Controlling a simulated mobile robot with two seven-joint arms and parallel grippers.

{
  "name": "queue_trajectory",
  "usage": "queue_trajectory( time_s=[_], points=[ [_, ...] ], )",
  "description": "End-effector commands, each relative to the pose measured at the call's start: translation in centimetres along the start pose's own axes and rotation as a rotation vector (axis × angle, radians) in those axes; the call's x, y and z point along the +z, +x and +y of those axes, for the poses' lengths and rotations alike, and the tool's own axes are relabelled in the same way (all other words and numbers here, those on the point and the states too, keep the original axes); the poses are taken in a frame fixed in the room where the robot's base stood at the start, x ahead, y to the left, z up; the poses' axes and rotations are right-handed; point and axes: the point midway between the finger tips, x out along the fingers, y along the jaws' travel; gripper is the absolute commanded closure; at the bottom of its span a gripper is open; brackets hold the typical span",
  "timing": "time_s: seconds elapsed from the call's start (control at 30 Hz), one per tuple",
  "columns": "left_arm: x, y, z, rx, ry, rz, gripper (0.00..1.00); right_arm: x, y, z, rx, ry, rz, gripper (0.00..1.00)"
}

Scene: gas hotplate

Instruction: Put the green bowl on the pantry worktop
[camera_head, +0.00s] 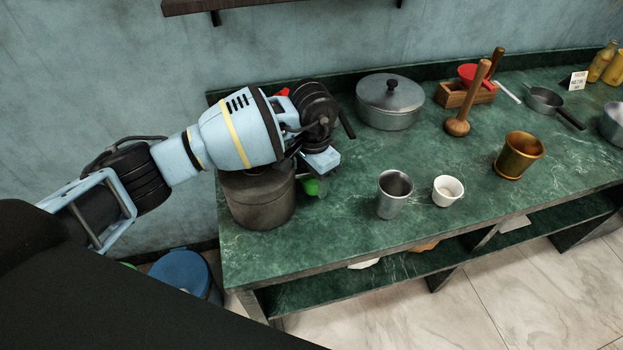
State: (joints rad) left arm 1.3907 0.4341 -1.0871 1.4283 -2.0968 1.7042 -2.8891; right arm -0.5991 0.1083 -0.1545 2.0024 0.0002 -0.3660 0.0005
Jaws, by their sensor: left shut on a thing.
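The green marble worktop (345,240) runs along the wall from the middle of the view to the right. My left gripper (312,172) is over its left part, pointing down, and is shut on the green bowl (311,187). Only a small bright green part of the bowl shows below the fingers; the gripper and the dark pot hide the rest. I cannot tell whether the bowl touches the worktop. My right gripper is not in view.
A dark round pot (262,198) stands close left of the bowl. A lidded pot (390,101), metal cup (393,194), white cup (447,190), brass mortar (519,155) and wooden pestle (466,102) stand to the right. A blue bucket (180,272) is on the floor. The front-left worktop is clear.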

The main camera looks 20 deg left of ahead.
Motion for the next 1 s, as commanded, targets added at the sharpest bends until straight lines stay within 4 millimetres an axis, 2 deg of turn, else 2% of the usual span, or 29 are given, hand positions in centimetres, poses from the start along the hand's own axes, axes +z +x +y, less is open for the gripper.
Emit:
queue_trajectory(
  time_s=[0.17,0.53,0.57,0.7,0.73,1.0],
  points=[
    [0.0,1.3,0.1,0.001,0.0,0.002,0.69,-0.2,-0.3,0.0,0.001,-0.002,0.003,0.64],
    [0.0,1.9,0.0,0.001,0.001,0.0,0.69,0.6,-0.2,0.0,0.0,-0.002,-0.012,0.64],
    [0.0,1.9,0.1,0.001,0.001,0.0,0.46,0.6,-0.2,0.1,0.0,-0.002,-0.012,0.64],
    [0.0,1.8,0.1,0.001,0.001,0.001,0.27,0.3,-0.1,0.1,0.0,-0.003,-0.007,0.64],
    [0.0,1.8,0.1,0.001,0.001,0.001,0.25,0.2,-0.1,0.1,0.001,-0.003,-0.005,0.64],
    [0.0,1.7,0.1,0.001,0.001,0.001,0.25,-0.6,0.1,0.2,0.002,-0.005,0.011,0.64]
  ],
)
